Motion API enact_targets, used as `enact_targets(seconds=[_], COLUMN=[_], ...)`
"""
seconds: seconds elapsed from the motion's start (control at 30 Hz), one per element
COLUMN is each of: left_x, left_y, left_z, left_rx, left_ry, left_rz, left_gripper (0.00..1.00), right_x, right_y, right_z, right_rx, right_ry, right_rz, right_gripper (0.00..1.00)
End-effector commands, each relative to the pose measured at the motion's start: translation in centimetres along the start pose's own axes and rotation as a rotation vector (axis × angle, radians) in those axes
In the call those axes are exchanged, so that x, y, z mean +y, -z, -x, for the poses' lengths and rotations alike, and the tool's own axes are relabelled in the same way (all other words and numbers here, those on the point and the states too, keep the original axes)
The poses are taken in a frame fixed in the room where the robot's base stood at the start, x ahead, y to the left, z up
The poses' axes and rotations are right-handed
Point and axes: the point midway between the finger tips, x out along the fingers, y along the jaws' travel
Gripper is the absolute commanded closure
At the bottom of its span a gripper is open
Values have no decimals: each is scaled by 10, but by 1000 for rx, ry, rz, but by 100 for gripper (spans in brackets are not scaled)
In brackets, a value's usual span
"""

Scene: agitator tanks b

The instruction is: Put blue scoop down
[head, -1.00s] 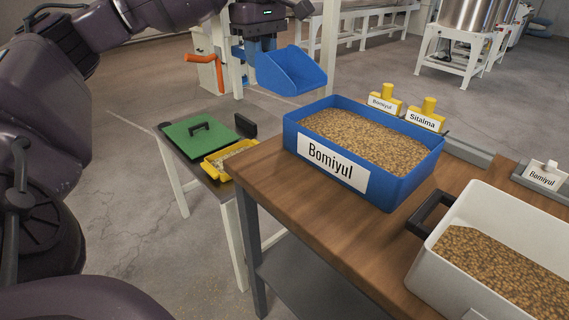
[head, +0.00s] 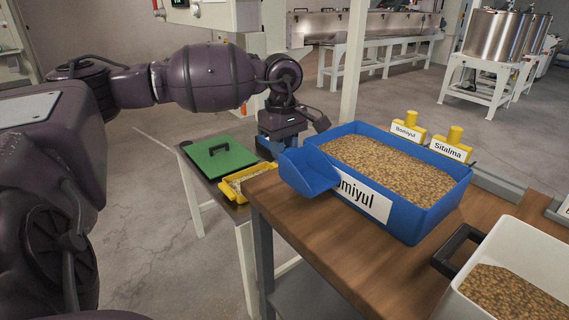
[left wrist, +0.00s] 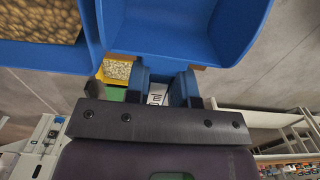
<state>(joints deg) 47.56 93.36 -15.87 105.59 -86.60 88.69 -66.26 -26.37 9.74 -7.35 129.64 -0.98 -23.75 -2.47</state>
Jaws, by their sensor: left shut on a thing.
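The blue scoop (head: 308,172) is in my left gripper (head: 277,143), in front of the left end of the blue Bomiyul bin (head: 404,222). It covers the start of the bin's label and looks empty. In the left wrist view the scoop (left wrist: 185,30) spreads out beyond the gripper (left wrist: 168,88), whose fingers are shut on its handle. The bin's edge (left wrist: 92,40) shows beside the scoop there. I cannot tell whether scoop and bin touch. My right gripper is not in view.
The bin of pellets stands on a wooden table (head: 300,222). A white bin (head: 521,255) with a black handle is at the right. Yellow tags (head: 449,148) stand behind. A lower side table holds a green lid (head: 221,158) and a yellow tray (head: 236,192).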

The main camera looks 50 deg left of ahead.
Motion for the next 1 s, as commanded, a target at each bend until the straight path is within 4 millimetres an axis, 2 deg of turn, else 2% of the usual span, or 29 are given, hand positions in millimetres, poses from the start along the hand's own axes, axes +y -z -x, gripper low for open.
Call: enact_targets(seconds=[0.27,0.47,0.7,0.73,0.8,0.87,1.0], left_x=[0,0,0,0,0,0,0], left_y=[1,1,2,2,2,2,2], left_z=[-37,-38,-42,-42,-41,-41,-41], left_rx=[-2,0,0,0,0,0,0], left_ry=[4,0,2,2,1,1,1], left_rz=[0,0,0,0,0,0,0], left_gripper=[100,100,100,73,62,53,52], right_x=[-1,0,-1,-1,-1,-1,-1], right_y=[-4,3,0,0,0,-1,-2], right_z=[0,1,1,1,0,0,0], right_rx=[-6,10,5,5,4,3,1], right_ry=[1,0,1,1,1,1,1], right_rz=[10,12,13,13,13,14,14], right_gripper=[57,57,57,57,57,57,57])
